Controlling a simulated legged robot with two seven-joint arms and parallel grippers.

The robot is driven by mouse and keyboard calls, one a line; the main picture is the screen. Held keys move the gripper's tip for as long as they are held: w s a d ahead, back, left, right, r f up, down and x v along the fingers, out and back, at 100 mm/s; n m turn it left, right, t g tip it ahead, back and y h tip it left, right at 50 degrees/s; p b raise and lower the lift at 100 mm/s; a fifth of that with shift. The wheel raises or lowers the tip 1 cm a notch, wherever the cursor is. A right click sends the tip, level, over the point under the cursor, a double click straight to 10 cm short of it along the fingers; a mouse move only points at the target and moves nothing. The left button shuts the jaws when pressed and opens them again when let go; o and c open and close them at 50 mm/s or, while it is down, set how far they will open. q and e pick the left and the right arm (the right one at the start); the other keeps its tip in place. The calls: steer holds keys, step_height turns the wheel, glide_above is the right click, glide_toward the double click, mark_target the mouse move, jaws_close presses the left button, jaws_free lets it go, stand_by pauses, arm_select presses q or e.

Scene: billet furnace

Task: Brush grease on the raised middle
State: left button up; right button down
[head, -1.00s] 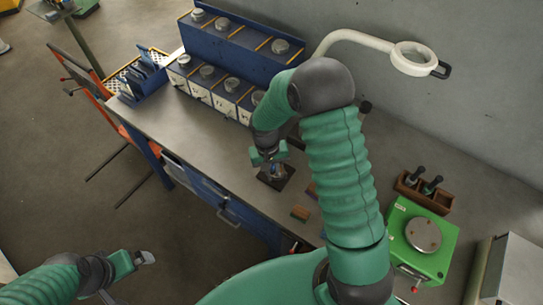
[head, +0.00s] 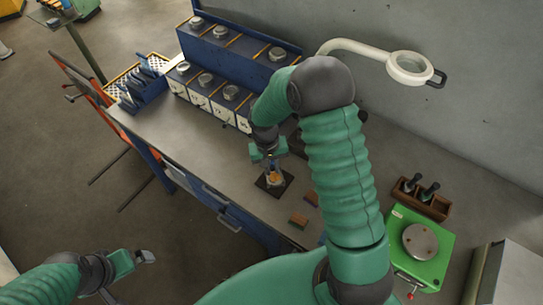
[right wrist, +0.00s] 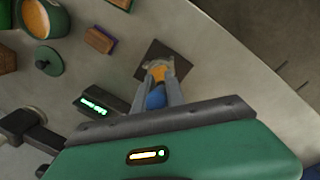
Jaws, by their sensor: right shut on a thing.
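My right gripper (right wrist: 158,98) is shut on a brush (right wrist: 156,97) with a blue handle and an orange lower part. Its far end points down at a pale metallic piece (right wrist: 157,65) on a dark square pad (right wrist: 180,54). Whether the tip touches the piece cannot be told. In the head view the right gripper (head: 272,164) is over the same pad (head: 262,183). The raised middle is not clearly visible. A green pot (right wrist: 42,18) with orange contents stands open, its green lid (right wrist: 49,61) beside it. My left gripper (head: 143,257) is away from the bench, its opening unclear.
A small green-lit display (right wrist: 93,104) is near the gripper. A green scale (head: 420,246), a brown tool holder (head: 421,198) and a lamp (head: 409,67) are to the right. Blue cabinets (head: 240,45) stand behind.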

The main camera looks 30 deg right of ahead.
steer(key=shift+d+r+p, duration=0.1)
steer(key=shift+r+p, duration=0.2)
steer(key=shift+r, duration=0.3)
steer(key=shift+w+d+r+p, duration=0.1)
steer(key=shift+r+p, duration=0.2)
steer(key=shift+w+r+p, duration=0.3)
steer(key=shift+r+p, duration=0.3)
steer(key=shift+a+r+p, duration=0.2)
steer(key=shift+r+p, duration=0.1)
steer(key=shift+r, duration=0.2)
steer(key=shift+s+a+r, duration=0.1)
steer(key=shift+s, duration=0.15)
steer(key=shift+w, duration=0.15)
